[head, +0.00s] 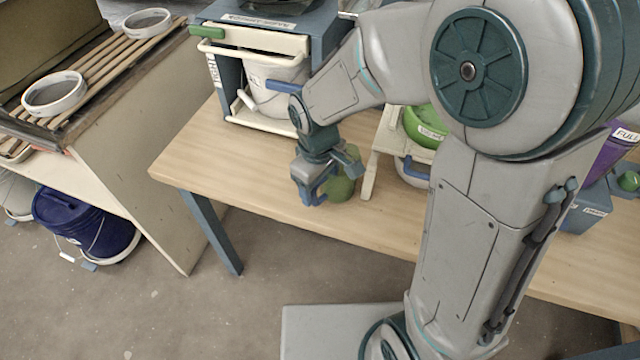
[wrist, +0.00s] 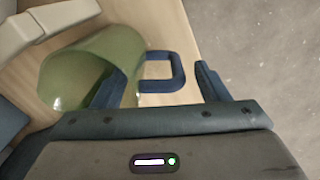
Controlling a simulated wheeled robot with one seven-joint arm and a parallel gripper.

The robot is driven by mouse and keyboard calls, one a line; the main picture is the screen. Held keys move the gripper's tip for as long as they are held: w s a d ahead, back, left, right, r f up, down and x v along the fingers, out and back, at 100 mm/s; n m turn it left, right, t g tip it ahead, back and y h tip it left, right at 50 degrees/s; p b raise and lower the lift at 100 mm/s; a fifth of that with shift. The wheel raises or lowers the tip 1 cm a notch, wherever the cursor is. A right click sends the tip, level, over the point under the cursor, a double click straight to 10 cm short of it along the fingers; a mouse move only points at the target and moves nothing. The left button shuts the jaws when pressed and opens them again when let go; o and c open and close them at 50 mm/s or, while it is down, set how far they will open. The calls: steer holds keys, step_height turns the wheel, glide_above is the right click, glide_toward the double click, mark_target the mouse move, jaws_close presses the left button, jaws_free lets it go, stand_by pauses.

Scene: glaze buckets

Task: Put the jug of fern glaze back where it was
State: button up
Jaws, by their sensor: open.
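A green jug with a blue handle stands on the wooden table; in the head view the jug (head: 341,188) shows just right of my gripper, partly hidden by it. In the wrist view the green jug (wrist: 80,75) is at the left and its blue handle (wrist: 178,72) sticks out to the right. My gripper (head: 308,195) is low over the table beside the jug. In the wrist view my gripper (wrist: 160,88) has its fingers apart, with the handle between or just beyond them. I cannot tell whether a finger touches the jug.
A white-framed stand with a white bucket (head: 277,92) is behind on the wooden table (head: 240,165). A cream stand with a green bowl (head: 424,126) is close to the right of the jug. The table's front edge is near. A blue bucket (head: 85,222) sits lower left.

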steer(key=r, duration=0.7)
steer(key=r+p, duration=0.1)
steer(key=r, duration=0.2)
steer(key=shift+s+a+r, duration=0.15)
steer(key=shift+s+r, duration=0.15)
steer(key=shift+r, duration=0.05)
steer(key=s+d+m+t, duration=0.1)
steer(key=s+d+m, duration=0.3)
steer(key=d, duration=0.3)
steer(key=s+d+r+m+t, duration=0.1)
steer(key=s+d+m, duration=0.3)
steer(key=d+m, duration=0.2)
steer(key=shift+s+d, duration=0.35)
steer(key=shift+d, duration=0.55)
steer(key=shift+c, duration=0.3)
